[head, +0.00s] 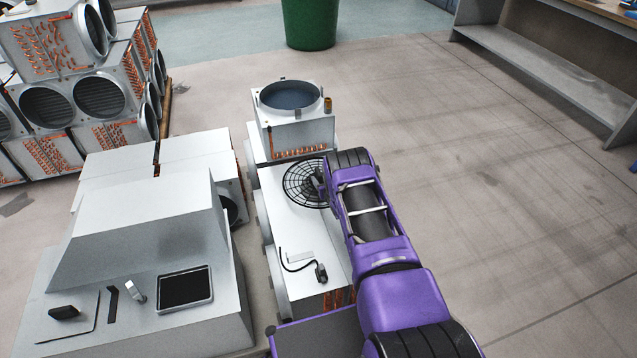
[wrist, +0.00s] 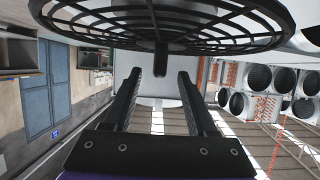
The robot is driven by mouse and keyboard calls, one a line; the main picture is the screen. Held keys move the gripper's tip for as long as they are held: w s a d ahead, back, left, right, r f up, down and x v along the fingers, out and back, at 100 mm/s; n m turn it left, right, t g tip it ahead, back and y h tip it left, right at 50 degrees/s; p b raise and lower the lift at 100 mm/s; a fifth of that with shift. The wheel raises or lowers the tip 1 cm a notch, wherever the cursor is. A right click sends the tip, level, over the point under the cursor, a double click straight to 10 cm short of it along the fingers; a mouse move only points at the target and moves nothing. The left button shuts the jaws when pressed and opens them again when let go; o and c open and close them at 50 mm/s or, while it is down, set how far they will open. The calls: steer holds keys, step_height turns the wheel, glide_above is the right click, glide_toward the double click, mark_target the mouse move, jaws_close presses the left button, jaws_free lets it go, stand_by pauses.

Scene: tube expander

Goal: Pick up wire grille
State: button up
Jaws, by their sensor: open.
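The wire grille (head: 299,184) is a round black wire disc over the white top of a long metal unit (head: 292,228) in the head view. My gripper (head: 319,187) is at the right side of the grille, and my wrist hides part of its rim. In the wrist view the grille (wrist: 238,38) fills the top of the picture, with a short dark peg (wrist: 160,58) pointing from its centre. My open gripper (wrist: 160,74) has one finger on each side of the line of that peg. I cannot tell whether the fingers touch it.
A white unit with a round collar (head: 290,96) stands just behind the grille. A black cable (head: 296,264) lies on the front of the long unit. A grey console (head: 150,270) is on the left, with stacked units (head: 70,100) behind. The floor on the right is clear.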

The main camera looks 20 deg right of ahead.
mark_target(318, 175)
steer(key=shift+b+x, duration=0.4)
steer(key=shift+x, duration=0.95)
jaws_close()
stand_by(0.3)
steer(key=shift+w+r, duration=0.1)
steer(key=shift+r, duration=0.05)
